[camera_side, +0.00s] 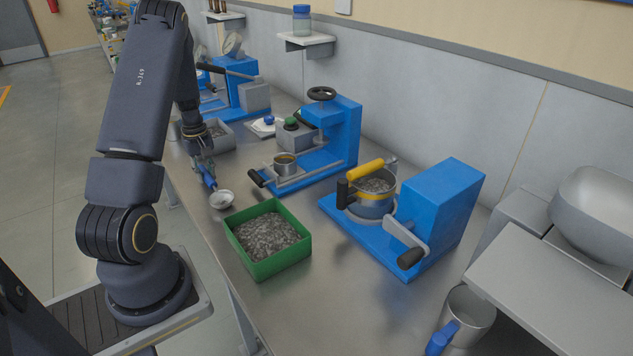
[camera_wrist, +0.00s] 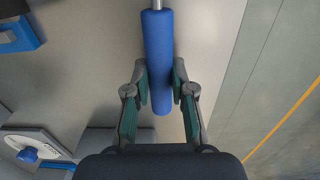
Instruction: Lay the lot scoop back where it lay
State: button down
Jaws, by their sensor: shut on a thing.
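The lot scoop has a blue handle (camera_wrist: 158,45) and a shallow round metal bowl (camera_side: 221,200). In the side view the bowl is low over the front edge of the steel bench, just left of the green tray (camera_side: 308,250). I cannot tell whether it touches the bench. My gripper (camera_side: 206,172) points down and is shut on the handle, which also shows as a blue piece below the fingers. In the wrist view my gripper (camera_wrist: 161,80) has a pad on each side of the handle's end. The bowl is out of that view.
The green tray holds grey granules. Blue machines stand along the bench: one with a cup (camera_side: 285,168), one with a yellow-handled pot (camera_side: 374,205). A grey bin (camera_side: 222,137) is behind my gripper. A metal mug (camera_side: 468,312) with a blue handle is at the lower right.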

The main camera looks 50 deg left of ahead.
jog(key=shift+f, duration=0.25)
jog(key=c, duration=1)
grip_release()
jog(key=shift+r, duration=0.15)
notch_tip(320, 180, up, 12)
jog(key=w+d+r+m+t, duration=0.1)
jog(key=w+d+r+m, duration=0.3)
jog(key=d, duration=0.3)
jog(key=w+d+r+m+t, duration=0.1)
jog(key=d+r+m, duration=0.15)
jog(key=d, duration=0.45)
jog(key=w+d+r+m+t, duration=0.1)
jog(key=w+d+r, duration=0.1)
jog(key=d+r, duration=0.3)
jog(key=s+d+m+t, duration=0.1)
jog(key=s+d+m, duration=0.1)
jog(key=d, duration=0.4)
jog(key=s+d+m, duration=0.3)
jog(key=d+m, duration=0.2)
jog(key=d, duration=0.1)
jog(key=s+d+r+m+t, duration=0.1)
jog(key=s+d+m, duration=0.2)
jog(key=d, duration=0.4)
jog(key=shift+s+t, duration=0.25)
jog(key=shift+t, duration=0.05)
